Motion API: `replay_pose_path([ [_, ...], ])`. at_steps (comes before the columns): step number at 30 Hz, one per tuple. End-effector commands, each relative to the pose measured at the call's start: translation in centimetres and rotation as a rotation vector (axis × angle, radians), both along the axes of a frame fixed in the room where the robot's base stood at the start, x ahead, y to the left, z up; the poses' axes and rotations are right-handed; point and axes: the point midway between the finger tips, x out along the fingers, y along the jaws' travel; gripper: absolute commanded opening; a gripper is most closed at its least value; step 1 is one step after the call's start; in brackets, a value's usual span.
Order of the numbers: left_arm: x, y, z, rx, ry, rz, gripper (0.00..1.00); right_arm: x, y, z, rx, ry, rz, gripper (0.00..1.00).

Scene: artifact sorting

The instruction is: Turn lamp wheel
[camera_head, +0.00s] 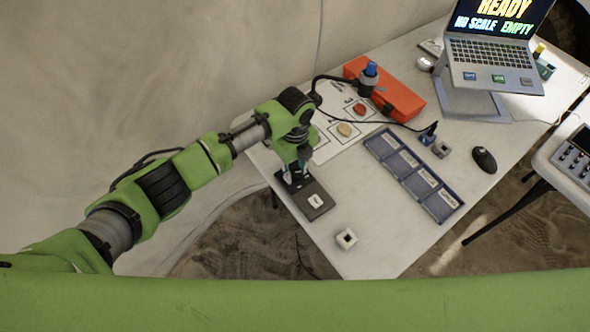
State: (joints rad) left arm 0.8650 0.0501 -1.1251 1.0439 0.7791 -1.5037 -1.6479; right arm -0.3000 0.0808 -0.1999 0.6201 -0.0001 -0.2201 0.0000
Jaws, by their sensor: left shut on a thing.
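My left gripper (297,172) reaches down from the left to the table's near left edge, over a flat dark device (312,200) with a white label. It is shut on a small part at the back end of this device. The gripper mostly hides that part, so I cannot tell for certain whether it is the lamp wheel. No other wheel can be clearly made out. My right gripper is not in view.
An orange case (400,98), a blue-capped item (370,70) and a dark cable are behind. A white sheet (325,145) holds small pieces. The front table is mostly clear.

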Motion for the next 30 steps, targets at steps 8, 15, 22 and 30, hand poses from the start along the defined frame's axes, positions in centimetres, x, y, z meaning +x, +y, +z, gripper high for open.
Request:
replay_pose_path([
  [8, 0.06, -0.01, 0.06, 0.000, -0.001, -0.031, 0.06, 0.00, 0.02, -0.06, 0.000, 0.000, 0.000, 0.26],
  [15, 0.06, 0.00, 0.07, 0.000, -0.001, -0.031, 0.06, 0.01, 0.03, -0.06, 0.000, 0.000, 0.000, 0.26],
  [22, 0.06, -0.01, 0.06, 0.000, -0.001, -0.031, 0.44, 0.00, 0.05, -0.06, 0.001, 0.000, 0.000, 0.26],
  [30, 0.04, -0.01, 0.18, 0.000, -0.001, -0.031, 0.44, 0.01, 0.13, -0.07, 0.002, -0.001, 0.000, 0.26],
])
